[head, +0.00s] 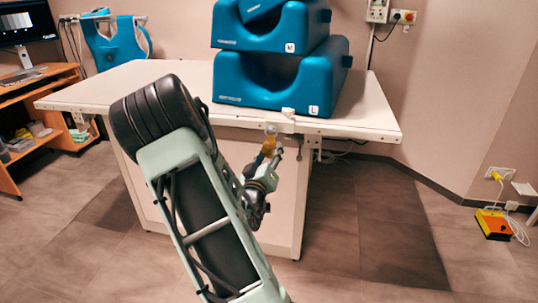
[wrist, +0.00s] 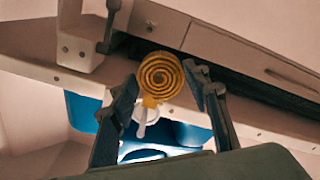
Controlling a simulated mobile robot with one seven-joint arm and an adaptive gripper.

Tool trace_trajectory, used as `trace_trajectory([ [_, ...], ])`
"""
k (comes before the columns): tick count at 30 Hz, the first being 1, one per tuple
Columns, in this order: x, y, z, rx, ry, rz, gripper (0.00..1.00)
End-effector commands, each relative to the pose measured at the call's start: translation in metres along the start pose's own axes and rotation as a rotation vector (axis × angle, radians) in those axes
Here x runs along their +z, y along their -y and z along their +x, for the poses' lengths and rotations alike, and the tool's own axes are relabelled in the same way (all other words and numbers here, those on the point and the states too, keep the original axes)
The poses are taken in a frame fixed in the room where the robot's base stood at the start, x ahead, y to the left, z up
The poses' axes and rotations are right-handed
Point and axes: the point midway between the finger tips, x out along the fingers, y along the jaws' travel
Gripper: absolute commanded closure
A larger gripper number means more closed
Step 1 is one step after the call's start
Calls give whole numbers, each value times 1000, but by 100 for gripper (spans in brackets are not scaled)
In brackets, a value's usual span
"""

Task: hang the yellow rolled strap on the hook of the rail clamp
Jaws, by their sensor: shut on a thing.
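The yellow rolled strap (wrist: 160,77) shows in the wrist view as a flat spiral between the tips of my gripper (wrist: 163,74), with a short tab at its lower edge. In the head view the strap (head: 268,147) is a small yellow patch at the end of my gripper (head: 270,158), close in front of the table edge. My gripper is shut on the strap. The pale rail clamp (head: 288,113) sits on the table's front edge, just above and right of the strap. A small white rounded part (wrist: 146,116) shows beyond the strap; I cannot tell whether it is the hook.
Two blue padded supports (head: 275,85) are stacked on the white table (head: 375,118). In the wrist view a white bracket (wrist: 80,45) with a dark bar stands left of the strap. A wooden desk (head: 40,85) is at left.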

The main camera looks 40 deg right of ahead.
Motion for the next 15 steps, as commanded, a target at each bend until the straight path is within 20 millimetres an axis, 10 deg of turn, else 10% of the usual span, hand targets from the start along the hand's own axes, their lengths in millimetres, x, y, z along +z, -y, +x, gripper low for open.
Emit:
trace_trajectory([
  [6,0,0,0,0,-1,0,85],
  [7,0,0,0,0,-1,0,55],
  [15,0,0,0,0,0,0,36],
])
